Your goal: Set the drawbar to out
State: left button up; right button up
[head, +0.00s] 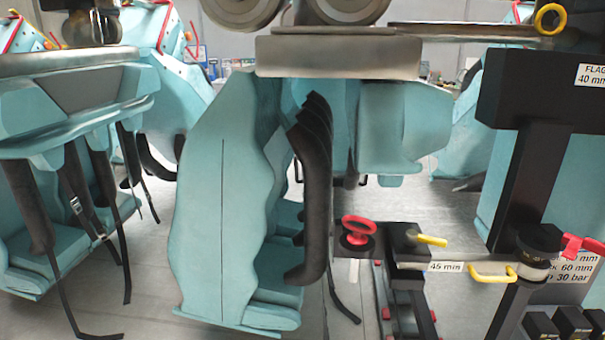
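Neither of my grippers shows in the head view. I cannot tell for certain which part is the drawbar. At the lower right, a flat metal bar (470,262) with a "45 mm" label runs between a black block (407,238) and a black round post head (540,238). A yellow loop handle (492,274) sits on this bar. A short yellow lever (431,240) sticks out of the black block. A red ring handle (359,226) stands on a black round base left of the block. Whether any of these is in or out cannot be read.
Teal coaster seats with black restraints (313,190) hang at centre and left. A large black stand (520,150) with a "40 mm" label fills the right. A red clamp (582,245) and dark blocks (572,322) are at the right edge. Grey floor shows below the seats.

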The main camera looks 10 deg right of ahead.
aim_at(513, 265)
jog(key=z, duration=1.35)
